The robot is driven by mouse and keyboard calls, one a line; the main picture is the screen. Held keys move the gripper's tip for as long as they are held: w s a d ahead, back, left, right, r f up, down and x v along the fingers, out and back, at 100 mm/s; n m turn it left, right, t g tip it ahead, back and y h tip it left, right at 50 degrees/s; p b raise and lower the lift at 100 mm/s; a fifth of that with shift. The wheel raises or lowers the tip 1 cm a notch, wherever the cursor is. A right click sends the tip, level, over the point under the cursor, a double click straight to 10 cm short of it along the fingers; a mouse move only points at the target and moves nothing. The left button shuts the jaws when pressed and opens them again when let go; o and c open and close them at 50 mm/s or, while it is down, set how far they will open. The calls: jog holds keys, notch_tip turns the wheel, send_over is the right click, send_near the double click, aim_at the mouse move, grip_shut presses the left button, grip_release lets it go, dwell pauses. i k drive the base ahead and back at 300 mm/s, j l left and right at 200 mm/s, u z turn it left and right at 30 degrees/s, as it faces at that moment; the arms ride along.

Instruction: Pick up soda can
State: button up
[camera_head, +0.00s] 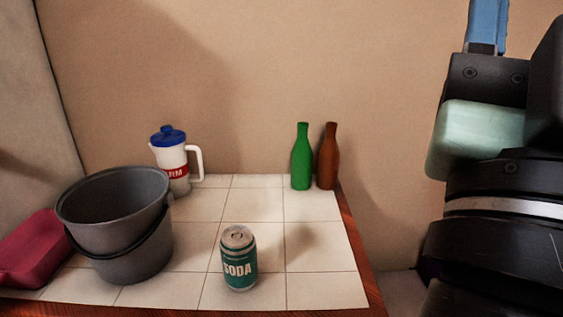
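The soda can (239,260) is silver and teal with the word SODA on its side. It stands upright near the front of the white tiled counter (330,288). My arm fills the right side of the view, away from the can. A blue part (487,24) at the top right looks like part of my gripper, cut by the upper edge. Its fingertips do not show clearly, so I cannot tell whether it is open or shut.
A grey bucket (120,225) stands left of the can, with a red object (35,247) beyond it. A white pitcher with a blue lid (172,160), a green bottle (301,160) and a brown bottle (328,160) stand at the back. Tiles right of the can are clear, up to the wooden edge (362,255).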

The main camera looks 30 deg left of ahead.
aim_at(238, 243)
jog(key=k+u, duration=0.1)
jog(key=u, duration=0.4)
jog(key=k+l+u, duration=0.1)
jog(key=u, duration=0.35)
jog(key=k+u, duration=0.15)
jog(key=u, duration=0.35)
jog(key=k+j, duration=0.1)
jog(key=l+u, duration=0.05)
